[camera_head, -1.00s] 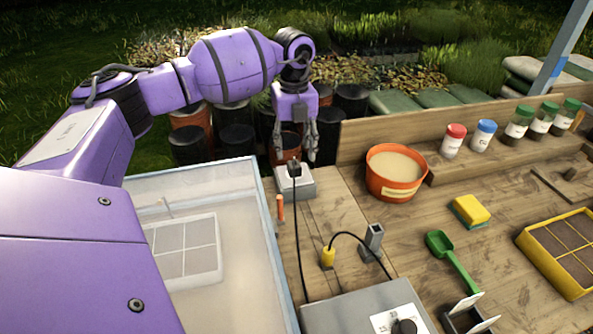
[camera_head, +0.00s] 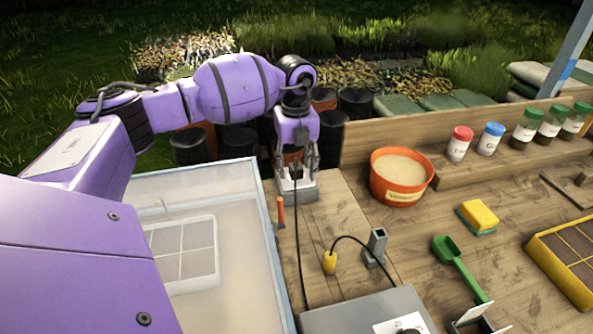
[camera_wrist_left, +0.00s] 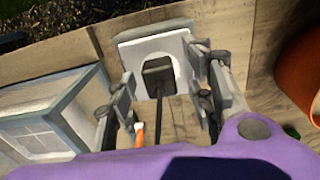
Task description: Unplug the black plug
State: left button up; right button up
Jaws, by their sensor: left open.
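The black plug (camera_head: 295,171) sits upright in the grey socket box (camera_head: 301,192) at the far left of the bench, with its black cable running forward along the bench. In the left wrist view the plug (camera_wrist_left: 157,72) lies between the fingers, in the white-framed recess of the box (camera_wrist_left: 160,45). My left gripper (camera_head: 297,170) is open and lowered around the plug, with one finger on each side. In the left wrist view its fingers (camera_wrist_left: 163,90) stand apart with gaps to the plug. My right gripper is not in view.
A clear-walled bin (camera_head: 262,240) stands left of the plug. An orange-handled tool (camera_head: 281,213) stands close by. An orange bucket (camera_head: 398,177) is to the right. A yellow plug (camera_head: 330,262) and a grey post (camera_head: 376,247) stand nearer the front, by a grey box (camera_head: 350,313).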

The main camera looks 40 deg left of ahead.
aim_at(296, 165)
pick_arm(q)
jog(key=shift+p, duration=0.35)
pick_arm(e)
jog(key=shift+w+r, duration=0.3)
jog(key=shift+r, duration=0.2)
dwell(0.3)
pick_arm(q)
jog(key=shift+c, duration=0.5)
grip_shut()
jog(key=shift+r, duration=0.15)
jog(key=shift+r+p, duration=1.35)
jog(key=shift+r, duration=1.55)
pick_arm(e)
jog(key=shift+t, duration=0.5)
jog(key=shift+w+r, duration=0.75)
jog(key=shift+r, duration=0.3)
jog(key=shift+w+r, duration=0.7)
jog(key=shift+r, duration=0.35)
